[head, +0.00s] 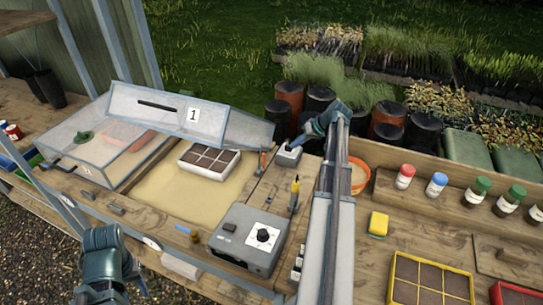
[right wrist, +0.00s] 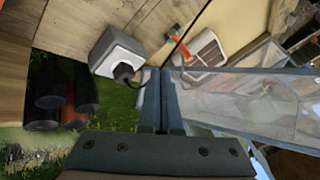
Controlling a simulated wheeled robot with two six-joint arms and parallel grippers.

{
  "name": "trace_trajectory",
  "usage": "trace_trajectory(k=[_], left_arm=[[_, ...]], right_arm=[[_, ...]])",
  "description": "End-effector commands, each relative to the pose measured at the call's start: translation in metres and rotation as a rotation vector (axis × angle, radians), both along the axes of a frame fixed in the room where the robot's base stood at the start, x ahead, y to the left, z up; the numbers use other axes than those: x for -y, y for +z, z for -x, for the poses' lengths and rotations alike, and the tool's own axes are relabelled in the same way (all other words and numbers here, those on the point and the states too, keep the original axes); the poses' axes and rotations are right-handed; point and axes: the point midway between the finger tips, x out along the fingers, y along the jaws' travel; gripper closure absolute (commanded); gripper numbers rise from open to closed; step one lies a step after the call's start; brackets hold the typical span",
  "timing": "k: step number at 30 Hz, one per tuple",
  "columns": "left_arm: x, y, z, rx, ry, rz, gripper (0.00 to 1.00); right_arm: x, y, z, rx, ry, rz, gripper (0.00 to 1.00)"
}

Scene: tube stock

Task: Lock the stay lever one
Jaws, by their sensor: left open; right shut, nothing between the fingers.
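The cover marked 1 (head: 170,112) stands raised and tilted over the sand bed. A small grey box with a black knob or lever (head: 288,155) sits beside the cover's right end; it also shows in the right wrist view (right wrist: 120,55). I cannot tell for sure which part is stay lever one. My right gripper (head: 303,139) is shut and empty, just above and behind this box. In the right wrist view its closed fingers (right wrist: 160,98) lie between the box and the clear cover panel. My left gripper (head: 112,285) is open and empty at the front left, off the bench edge.
An orange-handled tool (head: 262,162) and a yellow-handled one (head: 295,192) stand near the box. A white cell tray (head: 208,162) lies on the sand. A grey control box (head: 248,240) is at the front. Bottles and a yellow sponge (head: 378,224) are to the right.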

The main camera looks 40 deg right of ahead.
Motion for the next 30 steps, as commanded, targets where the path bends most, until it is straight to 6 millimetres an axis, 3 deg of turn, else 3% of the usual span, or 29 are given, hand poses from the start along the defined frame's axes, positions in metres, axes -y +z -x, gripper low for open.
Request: trace_trajectory(k=[5,23,30], left_arm=[[0.000,-0.007,0.000,0.000,0.000,0.000,0.53],[0.000,-0.086,0.000,0.000,0.001,0.000,0.53],[0.000,-0.080,0.000,0.000,0.001,0.000,0.53]], right_arm=[[-0.002,-0.007,-0.003,-0.001,0.001,0.000,1.00],[-0.023,-0.086,-0.056,0.000,0.002,0.001,1.00],[-0.051,-0.080,-0.070,0.000,0.002,0.001,1.00]])
